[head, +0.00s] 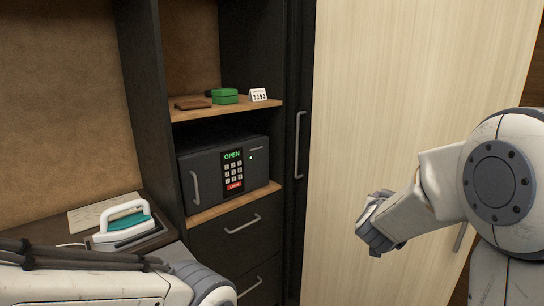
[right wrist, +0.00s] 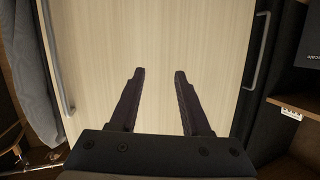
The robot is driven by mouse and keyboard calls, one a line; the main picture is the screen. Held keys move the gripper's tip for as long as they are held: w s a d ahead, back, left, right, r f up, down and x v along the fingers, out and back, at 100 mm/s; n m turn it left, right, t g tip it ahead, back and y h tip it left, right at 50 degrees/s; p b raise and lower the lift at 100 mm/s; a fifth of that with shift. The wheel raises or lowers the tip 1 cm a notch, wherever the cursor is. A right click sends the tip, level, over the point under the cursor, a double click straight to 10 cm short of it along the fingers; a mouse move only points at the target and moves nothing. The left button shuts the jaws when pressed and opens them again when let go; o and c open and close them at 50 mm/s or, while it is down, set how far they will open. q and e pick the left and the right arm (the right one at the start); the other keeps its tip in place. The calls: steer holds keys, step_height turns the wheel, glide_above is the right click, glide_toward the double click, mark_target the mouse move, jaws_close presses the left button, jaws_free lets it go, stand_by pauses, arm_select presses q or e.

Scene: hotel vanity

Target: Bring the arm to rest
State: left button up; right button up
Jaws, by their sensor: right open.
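My right gripper (head: 373,232) hangs at the end of my right arm in front of the pale wood door (head: 400,90). In the right wrist view the gripper (right wrist: 159,74) is open, its two dark fingers apart with nothing between them. The door (right wrist: 155,35) fills the background there. My left arm crosses the bottom left of the head view; its gripper is out of view.
A dark safe (head: 212,172) with an "OPEN" display sits in the cabinet. The shelf (head: 185,114) above holds a brown wallet (head: 193,104), a green box (head: 225,97) and a number card (head: 258,95). A white iron (head: 124,220) stands at left, near my left arm.

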steer(key=s+a+f+n+g+y, duration=0.25)
steer(key=s+a+n+y, duration=0.2)
steer(key=a, duration=0.75)
steer(key=s+a+f+n+g+y, duration=0.1)
steer(key=s+a+f+n+y, duration=0.35)
steer(key=a, duration=0.75)
steer(key=s+a+f+n+g+y, duration=0.2)
steer(key=s+a+g, duration=0.3)
steer(key=s, duration=0.7)
steer(key=s+d+f+n+g+h, duration=0.2)
steer(key=s+d+n+g, duration=0.1)
steer(key=s, duration=1.2)
steer(key=shift+d+g+h+p, duration=0.2)
steer(key=shift+g+h+p, duration=0.15)
steer(key=shift+g, duration=0.4)
